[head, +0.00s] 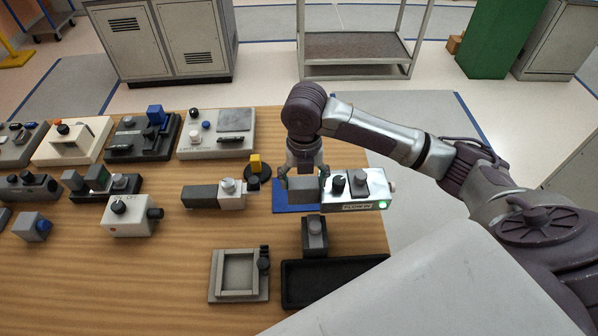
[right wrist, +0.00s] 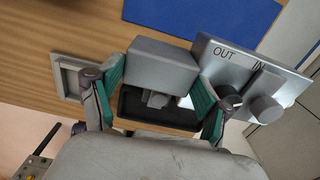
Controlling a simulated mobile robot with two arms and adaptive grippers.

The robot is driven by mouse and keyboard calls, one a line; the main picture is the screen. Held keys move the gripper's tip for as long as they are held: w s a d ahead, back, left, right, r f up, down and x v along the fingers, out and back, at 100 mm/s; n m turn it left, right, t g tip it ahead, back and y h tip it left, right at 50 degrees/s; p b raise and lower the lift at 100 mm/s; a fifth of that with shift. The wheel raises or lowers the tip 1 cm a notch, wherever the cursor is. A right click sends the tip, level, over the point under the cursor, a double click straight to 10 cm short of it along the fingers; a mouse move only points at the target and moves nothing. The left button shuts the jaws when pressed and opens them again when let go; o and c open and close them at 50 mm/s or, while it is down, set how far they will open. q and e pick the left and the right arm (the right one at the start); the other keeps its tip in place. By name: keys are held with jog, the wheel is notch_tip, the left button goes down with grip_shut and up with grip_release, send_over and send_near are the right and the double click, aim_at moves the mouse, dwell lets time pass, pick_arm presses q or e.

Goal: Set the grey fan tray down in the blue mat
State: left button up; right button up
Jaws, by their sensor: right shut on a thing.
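The grey fan tray (head: 304,190) is a plain grey block between the fingers of my right gripper (head: 304,178), which is shut on it. It also shows in the right wrist view (right wrist: 163,62), between the green-padded fingers. The blue mat (head: 292,207) lies on the wooden table and is partly hidden by the tray and gripper in the head view. In the right wrist view the mat (right wrist: 205,14) shows at the top, apart from the tray in the picture. I cannot tell the exact height of the tray above the table. My left gripper is not in view.
A silver unit (head: 355,204) with a black knob and green light is close right of the tray. A black open tray (head: 330,282), a dark grey block (head: 315,240) and a pale square frame (head: 238,290) are nearer. Several devices fill the table's left; bare wood (head: 185,255) lies between.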

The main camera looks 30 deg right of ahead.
jog(key=w+f, duration=0.2)
jog(key=w+f+p, duration=0.1)
jog(key=w+f, duration=0.5)
jog(key=shift+d, duration=0.35)
jog(key=shift+w+f, duration=0.15)
jog(key=shift+f, duration=0.4)
jog(key=o, duration=1.8)
jog(key=shift+c, duration=0.2)
notch_tip(320, 180, up, 12)
jog(key=shift+b, duration=0.4)
